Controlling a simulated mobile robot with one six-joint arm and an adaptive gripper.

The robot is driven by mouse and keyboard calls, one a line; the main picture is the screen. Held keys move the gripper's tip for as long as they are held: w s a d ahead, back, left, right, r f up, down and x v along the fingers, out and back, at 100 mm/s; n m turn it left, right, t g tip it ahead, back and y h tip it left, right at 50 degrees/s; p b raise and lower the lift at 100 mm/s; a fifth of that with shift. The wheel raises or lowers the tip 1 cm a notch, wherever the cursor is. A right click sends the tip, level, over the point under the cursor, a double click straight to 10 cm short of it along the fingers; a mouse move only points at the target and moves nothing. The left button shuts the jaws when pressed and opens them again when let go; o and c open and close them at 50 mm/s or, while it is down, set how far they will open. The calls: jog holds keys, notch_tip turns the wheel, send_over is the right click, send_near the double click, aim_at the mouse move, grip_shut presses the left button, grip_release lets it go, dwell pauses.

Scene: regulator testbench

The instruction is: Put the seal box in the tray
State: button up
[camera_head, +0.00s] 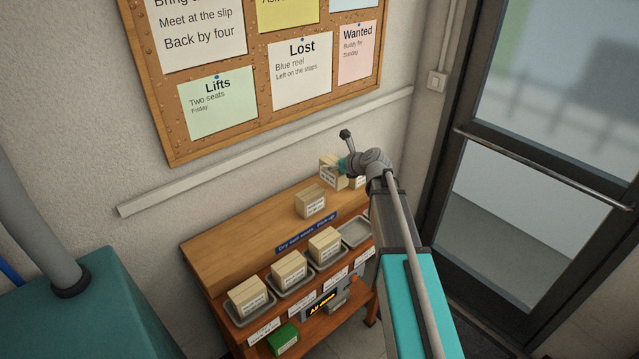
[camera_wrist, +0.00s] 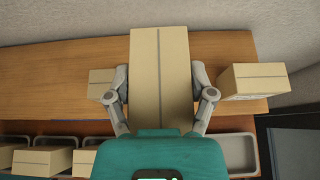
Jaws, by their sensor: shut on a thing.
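My gripper (camera_wrist: 160,82) is shut on a tan cardboard box (camera_wrist: 160,50), one finger on each side. In the head view this box (camera_head: 329,175) is at the right end of the wooden top shelf. It looks raised above the shelf, though the gap is not clear. Its label is too small to read, so I cannot confirm that it is the seal box. An empty grey tray (camera_wrist: 236,150) lies on the lower tier, below and right of the held box in the wrist view; it also shows in the head view (camera_head: 356,232).
Two similar boxes stand on the top shelf, one to the left (camera_wrist: 102,84) and one to the right (camera_wrist: 252,82). Three other trays hold boxes, including the leftmost box (camera_head: 248,296). A green box (camera_head: 284,339) sits lower down. The wall and door (camera_head: 540,180) stand close by.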

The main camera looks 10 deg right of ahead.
aim_at(322, 171)
jog(key=w+a+f+b, duration=0.2)
jog(key=w+f+b, duration=0.3)
jog(key=w+f, duration=0.1)
jog(key=shift+a+b, duration=0.3)
jog(key=shift+w+f, duration=0.1)
jog(key=shift+w+a+f+b, duration=0.2)
jog(key=shift+w+f+b, duration=0.2)
jog(key=shift+f+b, duration=1.55)
jog(key=shift+b, duration=0.05)
jog(key=shift+f, duration=0.1)
jog(key=o, duration=0.9)
jog(key=shift+o, duration=0.2)
